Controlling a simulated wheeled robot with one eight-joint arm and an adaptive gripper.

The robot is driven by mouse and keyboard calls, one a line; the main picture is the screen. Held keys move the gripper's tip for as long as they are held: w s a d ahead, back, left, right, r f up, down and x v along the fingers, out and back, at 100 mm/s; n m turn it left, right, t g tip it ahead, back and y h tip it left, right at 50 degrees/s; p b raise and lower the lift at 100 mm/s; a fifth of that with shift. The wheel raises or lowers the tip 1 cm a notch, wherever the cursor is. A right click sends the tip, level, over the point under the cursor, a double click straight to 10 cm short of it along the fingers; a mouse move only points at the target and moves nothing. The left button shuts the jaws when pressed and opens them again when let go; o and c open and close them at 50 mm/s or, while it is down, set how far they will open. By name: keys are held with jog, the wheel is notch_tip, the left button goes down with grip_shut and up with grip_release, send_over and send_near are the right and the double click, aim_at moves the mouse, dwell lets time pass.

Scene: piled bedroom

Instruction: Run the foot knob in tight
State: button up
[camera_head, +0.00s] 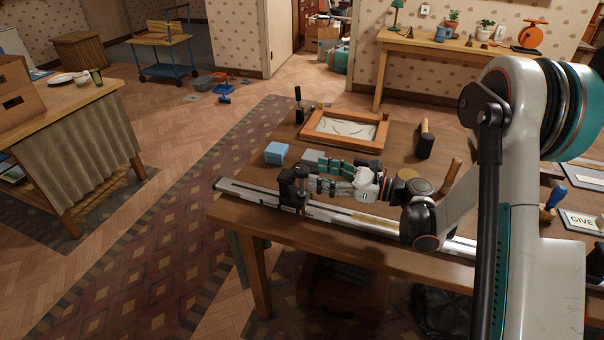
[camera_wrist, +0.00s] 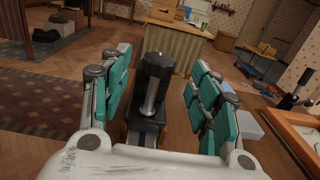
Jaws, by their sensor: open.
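The foot knob, a black cap on a silver stem, stands upright on a dark foot at the left part of a long metal rail (camera_head: 350,216) on the workbench. The knob (camera_wrist: 157,68) stands between my finger pads in the wrist view, and it also shows in the head view (camera_head: 287,176). My gripper (camera_head: 312,178) reaches low along the rail from the right. Its teal-padded fingers are open on either side of the knob in the wrist view (camera_wrist: 162,88), with a gap to each pad. The foot's lower part is partly hidden by my gripper's palm.
Behind the rail are a blue box (camera_head: 275,152), a wooden frame (camera_head: 345,131), a dark upright clamp (camera_head: 298,105) and a mallet (camera_head: 425,140). A small round wooden piece (camera_head: 407,174) lies near my wrist. The bench's left edge is close to the foot.

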aim_at(302, 169)
jog(key=b+x, duration=0.1)
jog(key=x, duration=0.5)
jog(key=c, duration=1.1)
